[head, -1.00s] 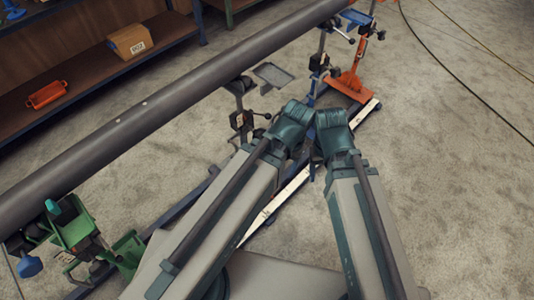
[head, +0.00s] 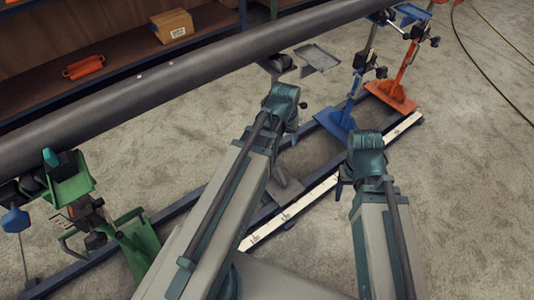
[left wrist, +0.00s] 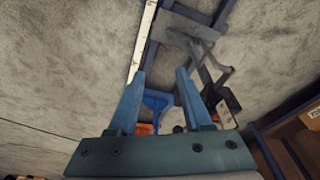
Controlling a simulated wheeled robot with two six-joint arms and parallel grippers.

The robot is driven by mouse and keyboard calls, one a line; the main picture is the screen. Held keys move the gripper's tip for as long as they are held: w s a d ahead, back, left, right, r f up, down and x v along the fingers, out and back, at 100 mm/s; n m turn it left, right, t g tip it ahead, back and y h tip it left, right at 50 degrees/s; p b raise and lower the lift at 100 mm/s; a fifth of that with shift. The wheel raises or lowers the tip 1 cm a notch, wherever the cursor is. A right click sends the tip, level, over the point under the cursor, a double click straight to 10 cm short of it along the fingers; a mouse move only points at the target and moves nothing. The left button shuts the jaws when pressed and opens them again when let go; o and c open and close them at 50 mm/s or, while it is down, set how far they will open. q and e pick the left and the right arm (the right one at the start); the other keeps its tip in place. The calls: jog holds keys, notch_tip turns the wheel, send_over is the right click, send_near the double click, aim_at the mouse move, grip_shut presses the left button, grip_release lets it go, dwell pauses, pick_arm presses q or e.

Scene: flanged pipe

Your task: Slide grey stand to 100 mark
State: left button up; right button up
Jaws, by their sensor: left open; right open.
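The grey stand shows in the head view with its flat head (head: 317,57) under the pipe and its base (head: 288,188) on the rail, its middle hidden by my left arm. In the left wrist view its grey base (left wrist: 184,28) lies across the rail, beyond my fingertips. My left gripper (left wrist: 159,73) is open and empty there, short of the stand. A white scale strip (head: 318,196) with small marks runs along the rail; I cannot read the 100 mark. My right gripper (head: 344,183), partly hidden by its wrist, is open near the strip, right of the grey base.
A long dark pipe (head: 180,78) spans above the rail. A green stand (head: 135,245) is at lower left, a blue stand (head: 336,120) and an orange stand (head: 392,95) at right. A shelf with a cardboard box (head: 172,24) stands behind.

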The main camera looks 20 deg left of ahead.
pick_arm(q)
jog(key=w+a+f+n+t+b, duration=0.1)
jog(key=w+a+f+b, duration=0.2)
jog(key=a, duration=0.3)
jog(key=w+a+f+t+b, duration=0.1)
jog(key=w+a+f+b, duration=0.2)
jog(key=a+f+b, duration=0.1)
jog(key=shift+a+f+n, duration=0.4)
jog(key=shift+a+f, duration=0.15)
jog(key=shift+a, duration=0.65)
pick_arm(e)
notch_tip(320, 180, down, 9)
jog(key=shift+f, duration=0.2)
pick_arm(q)
jog(key=shift+f, duration=0.1)
pick_arm(e)
jog(key=shift+f, duration=0.1)
pick_arm(q)
jog(key=b+x, duration=1.2)
jog(key=x, duration=0.1)
jog(key=shift+w+a+f+b, duration=0.15)
jog(key=shift+f+b, duration=0.1)
jog(key=shift+b, duration=0.1)
pick_arm(e)
notch_tip(320, 180, down, 12)
jog(key=shift+f, duration=0.25)
jog(key=shift+d, duration=0.1)
pick_arm(q)
grip_shut()
